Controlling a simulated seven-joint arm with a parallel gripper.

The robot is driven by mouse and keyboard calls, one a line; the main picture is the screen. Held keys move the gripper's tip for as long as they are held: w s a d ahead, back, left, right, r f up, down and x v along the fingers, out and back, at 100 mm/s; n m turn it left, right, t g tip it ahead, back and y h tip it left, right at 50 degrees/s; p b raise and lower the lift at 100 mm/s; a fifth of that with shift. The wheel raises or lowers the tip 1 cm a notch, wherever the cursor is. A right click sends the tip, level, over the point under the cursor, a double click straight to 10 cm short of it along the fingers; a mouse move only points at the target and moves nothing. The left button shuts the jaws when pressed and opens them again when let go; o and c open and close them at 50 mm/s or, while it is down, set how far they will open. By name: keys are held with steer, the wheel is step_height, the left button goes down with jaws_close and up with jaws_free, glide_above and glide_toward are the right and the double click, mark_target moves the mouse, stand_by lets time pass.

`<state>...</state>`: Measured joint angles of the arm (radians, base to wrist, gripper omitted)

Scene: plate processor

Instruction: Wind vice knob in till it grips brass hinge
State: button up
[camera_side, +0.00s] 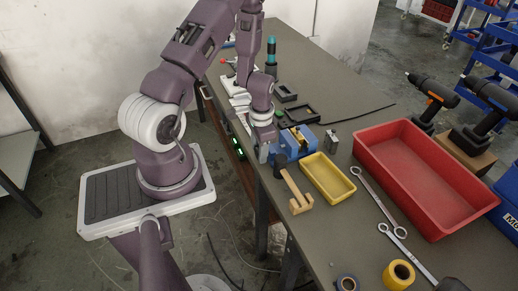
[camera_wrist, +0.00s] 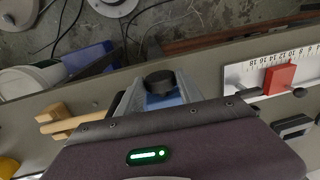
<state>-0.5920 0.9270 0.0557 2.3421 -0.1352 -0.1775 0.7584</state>
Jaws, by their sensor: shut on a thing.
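The blue vice (camera_side: 295,143) stands near the bench's left edge in the side view, and part of its blue body shows in the wrist view (camera_wrist: 163,100). Its black round knob (camera_wrist: 159,81) shows in the wrist view between the two grey fingers of my gripper (camera_wrist: 160,90). My gripper (camera_side: 266,148) points down at the knob end of the vice and is shut on the knob. I cannot tell how far apart the jaws are.
A yellow tray (camera_side: 345,187) and a wooden piece (camera_side: 299,196) lie close to the vice. A red bin (camera_side: 480,208), wrenches (camera_side: 379,202) and tape rolls (camera_side: 398,274) are farther right. A ruler with a red block (camera_wrist: 279,77) lies right of the vice in the wrist view.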

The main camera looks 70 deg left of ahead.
steer(key=y, duration=0.4)
steer(key=shift+d+f, duration=0.1)
steer(key=shift+d, duration=0.3)
steer(key=shift+d+f+y, duration=0.15)
steer(key=shift+y, duration=1.65)
steer(key=o, duration=1.3)
